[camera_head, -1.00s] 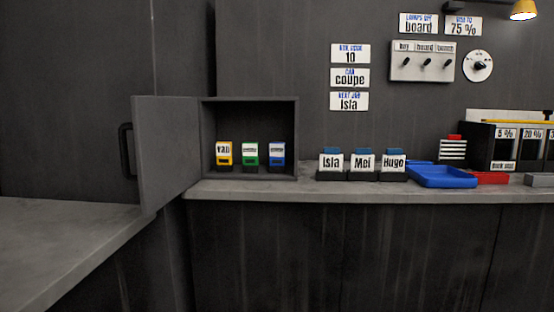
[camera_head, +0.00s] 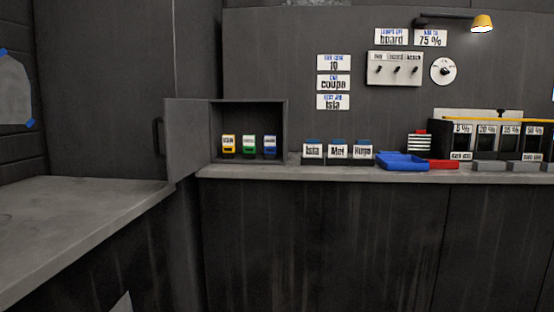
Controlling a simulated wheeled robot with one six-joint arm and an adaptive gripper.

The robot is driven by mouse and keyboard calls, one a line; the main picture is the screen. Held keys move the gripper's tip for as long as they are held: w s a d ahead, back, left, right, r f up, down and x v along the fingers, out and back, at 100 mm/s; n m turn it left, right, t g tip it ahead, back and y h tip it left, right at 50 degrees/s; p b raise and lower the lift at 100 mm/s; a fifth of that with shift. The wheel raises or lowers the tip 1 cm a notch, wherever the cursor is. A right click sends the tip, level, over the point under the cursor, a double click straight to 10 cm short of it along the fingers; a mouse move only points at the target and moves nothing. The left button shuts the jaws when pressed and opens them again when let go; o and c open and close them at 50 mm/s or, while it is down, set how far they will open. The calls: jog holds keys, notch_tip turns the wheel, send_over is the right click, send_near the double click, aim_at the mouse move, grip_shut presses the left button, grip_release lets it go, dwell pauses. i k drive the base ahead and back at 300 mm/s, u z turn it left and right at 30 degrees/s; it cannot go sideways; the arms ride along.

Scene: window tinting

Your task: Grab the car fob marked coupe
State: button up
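Three car fobs stand side by side inside an open grey wall box at the back counter: a yellow fob (camera_head: 229,145) on the left, a green fob (camera_head: 249,146) in the middle and a blue fob (camera_head: 270,146) on the right. Each has a white label, too small to read surely now, so I cannot tell which is marked coupe. The box (camera_head: 283,122) has its door (camera_head: 186,138) swung open to the left. A wall sign (camera_head: 334,83) reads car coupe.
Name card holders (camera_head: 338,150) for Isla, Mei and Hugo stand right of the box. A blue tray (camera_head: 403,163) and red tray (camera_head: 443,164) sit further right. A grey counter (camera_head: 70,215) runs along the left. A lamp (camera_head: 482,23) hangs upper right.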

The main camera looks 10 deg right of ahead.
aim_at(270, 141)
jog(key=z, duration=0.3)
jog(key=k, duration=0.25)
jog(key=u, duration=1.1)
jog(key=i, duration=0.85)
jog(key=z, duration=0.6)
jog(key=i, duration=0.85)
jog(key=z, duration=0.8)
